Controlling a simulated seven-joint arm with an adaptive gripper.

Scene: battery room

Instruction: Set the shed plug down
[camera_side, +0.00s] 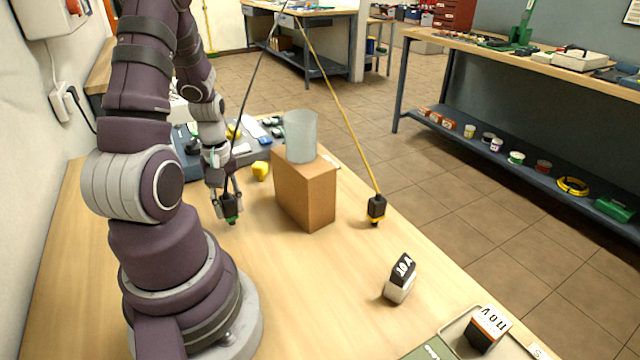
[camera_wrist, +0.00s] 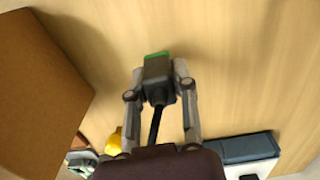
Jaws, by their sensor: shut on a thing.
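My gripper (camera_side: 226,204) is shut on a black plug with a green end (camera_side: 231,212), pointing down at the bench. The plug also shows between my fingers in the wrist view (camera_wrist: 157,80), its black cable running back past my wrist. A gap between the plug's green end and the bench top (camera_side: 290,275) is too small to judge. A second black plug with a yellow end (camera_side: 376,208) hangs on a yellow cable, right of the cardboard box. I cannot tell which label either plug carries.
The cardboard box (camera_side: 304,188) with a clear cylinder (camera_side: 300,136) on top stands right of my gripper. A yellow lump (camera_side: 260,170) lies behind. A "10 A" block (camera_side: 400,278) and a tray with a "110 V" block (camera_side: 488,328) are front right. Bench between is clear.

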